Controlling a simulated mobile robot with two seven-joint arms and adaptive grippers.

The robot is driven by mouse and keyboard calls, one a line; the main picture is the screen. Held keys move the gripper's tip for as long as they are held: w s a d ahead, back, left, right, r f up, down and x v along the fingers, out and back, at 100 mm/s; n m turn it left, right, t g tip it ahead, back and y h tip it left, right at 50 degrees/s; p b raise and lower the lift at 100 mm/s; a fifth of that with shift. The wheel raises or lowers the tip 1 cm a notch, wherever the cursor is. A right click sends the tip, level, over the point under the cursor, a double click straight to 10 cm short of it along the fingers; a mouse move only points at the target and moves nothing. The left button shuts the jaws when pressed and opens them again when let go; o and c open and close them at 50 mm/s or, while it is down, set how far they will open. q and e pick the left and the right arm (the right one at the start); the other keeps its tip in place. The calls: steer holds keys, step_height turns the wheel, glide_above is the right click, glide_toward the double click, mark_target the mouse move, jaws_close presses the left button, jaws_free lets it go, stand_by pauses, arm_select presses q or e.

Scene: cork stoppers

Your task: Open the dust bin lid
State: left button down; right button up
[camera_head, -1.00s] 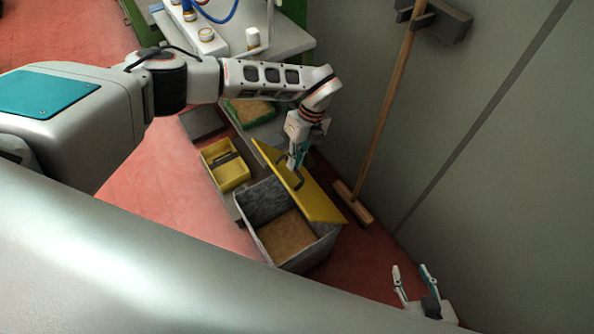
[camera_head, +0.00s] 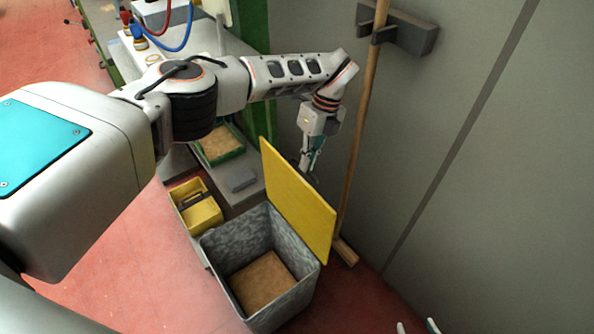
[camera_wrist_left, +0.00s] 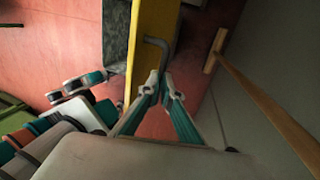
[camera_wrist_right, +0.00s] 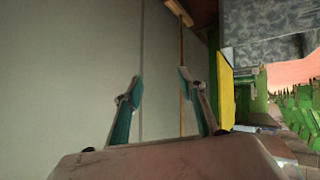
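The dust bin (camera_head: 288,308) is a grey speckled box with brown material inside. Its yellow lid (camera_head: 298,195) stands raised, nearly upright, on the right side, leaving the top uncovered. My left gripper (camera_head: 307,172) is behind the lid, on its wall side, with its tips partly hidden. In the left wrist view, my left gripper (camera_wrist_left: 162,82) has its fingertips close together at the lid's dark bent handle (camera_wrist_left: 157,45), which runs between them. My right gripper (camera_head: 417,326) shows only its tips at the bottom edge. In the right wrist view it (camera_wrist_right: 157,85) is open and empty.
A yellow box (camera_head: 205,215) stands left of the bin, and a green tray (camera_head: 222,158) lies behind it. A wooden-handled broom (camera_head: 362,130) leans at the grey wall (camera_head: 500,200) to the right. Red floor is clear at the lower left.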

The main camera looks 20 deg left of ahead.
arm_select(q)
steer(key=f, duration=0.1)
steer(key=w+d+f+b, duration=0.1)
steer(key=f+b, duration=0.1)
steer(key=shift+w+d, duration=0.15)
steer(key=shift+d, duration=0.1)
steer(key=c, duration=2.3)
jaws_free()
steer(key=shift+w, duration=0.1)
steer(key=shift+c, duration=0.2)
steer(key=shift+o, duration=0.9)
steer(key=shift+w+d+f+g, duration=0.1)
steer(key=shift+w+f+g, duration=0.05)
steer(key=shift+g, duration=0.15)
steer(key=shift+w+r, duration=0.2)
steer(key=shift+r, duration=0.4)
